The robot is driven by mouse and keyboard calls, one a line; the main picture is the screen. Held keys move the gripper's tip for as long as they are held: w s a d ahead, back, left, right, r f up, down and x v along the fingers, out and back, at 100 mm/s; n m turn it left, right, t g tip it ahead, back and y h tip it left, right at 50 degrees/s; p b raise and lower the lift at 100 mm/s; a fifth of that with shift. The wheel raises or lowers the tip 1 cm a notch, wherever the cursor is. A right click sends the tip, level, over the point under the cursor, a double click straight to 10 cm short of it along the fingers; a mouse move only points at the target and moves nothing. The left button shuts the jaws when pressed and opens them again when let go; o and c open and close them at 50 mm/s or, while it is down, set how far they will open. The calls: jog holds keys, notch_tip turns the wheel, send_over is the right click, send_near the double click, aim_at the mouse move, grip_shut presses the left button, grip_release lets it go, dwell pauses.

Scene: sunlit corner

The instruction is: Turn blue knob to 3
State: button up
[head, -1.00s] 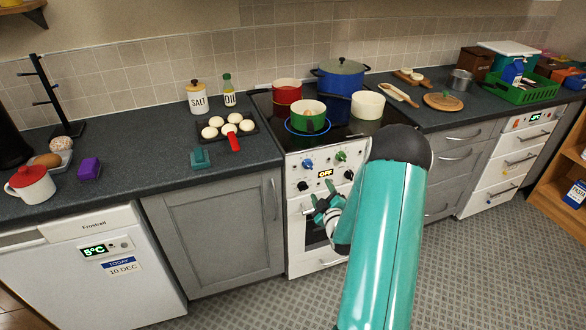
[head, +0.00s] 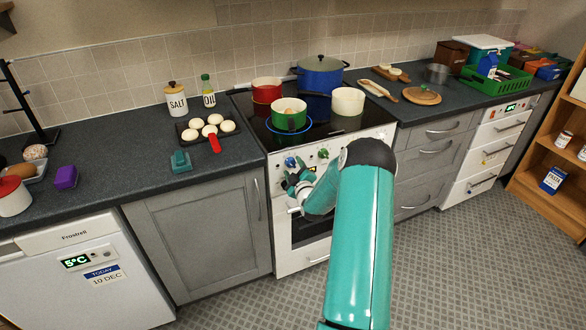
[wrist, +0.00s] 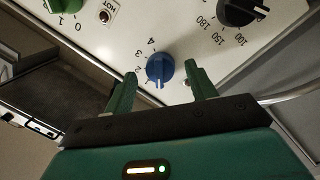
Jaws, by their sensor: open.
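The blue knob (wrist: 160,69) is on the white stove front, with the numbers 2, 3 and 4 readable beside it in the wrist view. Its white mark points down in that picture, toward my gripper, away from those numbers. My gripper (wrist: 158,78) is open, with one green finger on each side of the knob. I cannot tell whether either finger touches it. In the head view the blue knob (head: 290,161) shows at the upper left of the stove panel, and my gripper (head: 289,176) is in front of the panel close below it.
A green knob (wrist: 62,5) and a black knob (wrist: 236,10) with temperature numbers are on the same panel. A light handle bar (wrist: 290,94) runs to the right of my gripper. Pots, including a green pot (head: 289,116), stand on the hob above.

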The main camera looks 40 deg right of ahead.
jog(key=shift+w+d, duration=0.15)
jog(key=shift+w, duration=0.3)
jog(key=c, duration=1)
